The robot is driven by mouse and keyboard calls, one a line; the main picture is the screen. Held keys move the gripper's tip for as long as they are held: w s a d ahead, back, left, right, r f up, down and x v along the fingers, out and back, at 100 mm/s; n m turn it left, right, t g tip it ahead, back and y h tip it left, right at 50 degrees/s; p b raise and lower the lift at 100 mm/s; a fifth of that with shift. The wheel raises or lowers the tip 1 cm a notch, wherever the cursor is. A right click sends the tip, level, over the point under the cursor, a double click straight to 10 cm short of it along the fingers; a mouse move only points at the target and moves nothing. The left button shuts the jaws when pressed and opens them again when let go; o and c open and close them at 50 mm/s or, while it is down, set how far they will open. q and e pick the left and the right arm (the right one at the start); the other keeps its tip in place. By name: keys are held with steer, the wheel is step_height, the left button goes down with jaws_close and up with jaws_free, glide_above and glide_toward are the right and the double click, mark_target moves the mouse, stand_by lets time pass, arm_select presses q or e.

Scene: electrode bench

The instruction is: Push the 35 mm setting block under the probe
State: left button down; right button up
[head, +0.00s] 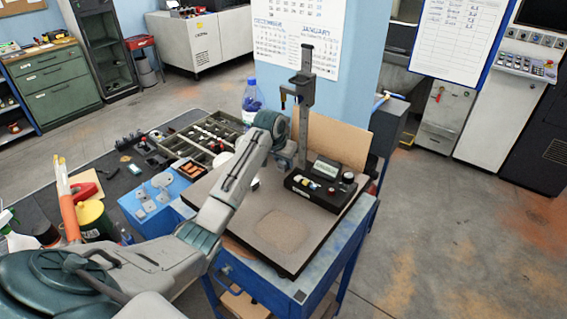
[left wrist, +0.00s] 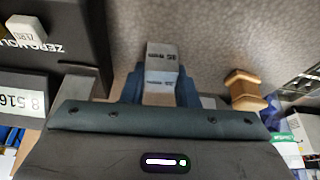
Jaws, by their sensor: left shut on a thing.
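The 35 mm setting block (left wrist: 162,65) is a small grey block with dark lettering, seen in the left wrist view. My left gripper (left wrist: 160,90) is shut on it, with one blue-grey finger on each side. In the head view my left wrist (head: 272,123) is beside the gauge stand; the fingers and block are hidden there. The probe (head: 284,100) hangs from the carriage on the dark upright column (head: 305,110). I cannot tell from these views whether the block is beneath it. My right gripper is not in view.
The black gauge base (head: 310,193) has a display, seen in the left wrist view (left wrist: 22,103), and small blocks on top. A brass-coloured spool-shaped piece (left wrist: 245,90) is right of the gripper. The bench top's front (head: 285,232) is clear. A compartment tray (head: 238,128) is behind my arm.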

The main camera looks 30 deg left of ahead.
arm_select(q)
steer(key=shift+w, duration=0.15)
steer(key=c, duration=1)
jaws_free()
steer(key=shift+s, duration=0.2)
steer(key=shift+c, duration=0.2)
steer(key=shift+w, duration=0.1)
steer(key=shift+r, duration=0.1)
